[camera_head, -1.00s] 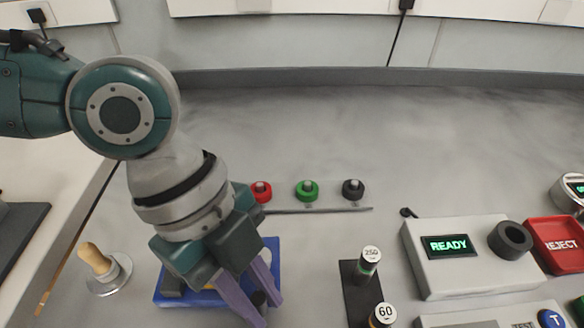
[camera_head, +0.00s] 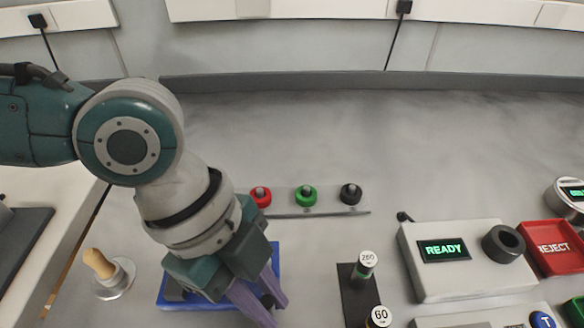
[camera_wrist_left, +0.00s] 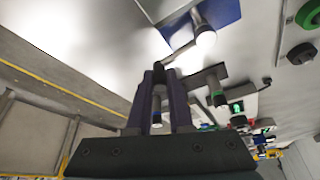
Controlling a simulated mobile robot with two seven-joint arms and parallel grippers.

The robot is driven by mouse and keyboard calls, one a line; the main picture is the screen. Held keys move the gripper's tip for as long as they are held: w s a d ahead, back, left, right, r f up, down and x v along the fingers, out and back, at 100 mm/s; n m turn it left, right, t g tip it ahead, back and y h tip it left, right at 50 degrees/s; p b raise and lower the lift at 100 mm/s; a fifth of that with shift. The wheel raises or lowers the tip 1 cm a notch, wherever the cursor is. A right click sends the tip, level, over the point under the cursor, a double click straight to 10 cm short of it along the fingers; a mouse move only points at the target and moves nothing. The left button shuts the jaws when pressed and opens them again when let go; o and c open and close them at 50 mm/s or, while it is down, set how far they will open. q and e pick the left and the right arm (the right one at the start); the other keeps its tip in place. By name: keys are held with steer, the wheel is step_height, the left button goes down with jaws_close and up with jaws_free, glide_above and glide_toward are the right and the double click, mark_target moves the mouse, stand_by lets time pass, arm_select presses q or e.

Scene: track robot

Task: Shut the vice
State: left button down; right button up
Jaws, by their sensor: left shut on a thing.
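The vice (camera_head: 277,256) has a blue base and stands on the bench at the lower left of the head view, mostly hidden under my left gripper. The left gripper (camera_head: 262,303) points down over it, its purple fingers close together on a small dark part, seemingly the vice's handle. In the left wrist view, the fingers (camera_wrist_left: 161,84) have a dark piece at their tips. A blue plate (camera_wrist_left: 222,14) with a pale metal cylinder lies beyond them there. The jaw gap of the vice is hidden. My right gripper is in neither view.
A wooden-handled stamp (camera_head: 99,264) stands left of the vice. A rack with red, green and black knobs (camera_head: 306,196) is behind it. A black holder (camera_head: 354,296) with labelled cylinders is to the right, then a READY box (camera_head: 465,275) and a red REJECT tray (camera_head: 552,246).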

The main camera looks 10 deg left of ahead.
arm_select(q)
steer(key=shift+w+d+r+n+t+p, duration=0.15)
steer(key=shift+d+n+p, duration=0.1)
steer(key=shift+n+p, duration=0.15)
steer(key=shift+s+d+r+n+t+p, duration=0.1)
steer(key=shift+d+n+t+p, duration=0.1)
steer(key=shift+n+p, duration=0.2)
steer(key=n+p, duration=0.1)
steer(key=w+d+n+t+p, duration=0.1)
steer(key=shift+n, duration=0.4)
steer(key=n+p, duration=0.1)
steer(key=w+d+n+t+p, duration=0.1)
steer(key=n, duration=0.1)
steer(key=w+n+p, duration=0.1)
steer(key=shift+d+n+t, duration=0.25)
steer(key=shift+n+t, duration=0.05)
steer(key=shift+t, duration=0.05)
steer(key=shift+w+d+f+n+t+y+p, duration=0.1)
steer(key=shift+w+n+t+y+p, duration=0.15)
steer(key=shift+w+n+p, duration=0.25)
steer(key=shift+w+d+f+n+t+y+p, duration=0.15)
steer(key=shift+w+n+y, duration=0.1)
steer(key=shift+n, duration=0.45)
steer(key=shift+w+a+n+t+y+p, duration=0.1)
steer(key=shift+w+n+t+y+p, duration=0.5)
steer(key=shift+n, duration=0.9)
steer(key=shift+w, duration=0.3)
steer(key=c, duration=0.8)
jaws_free()
steer(key=shift+g, duration=0.3)
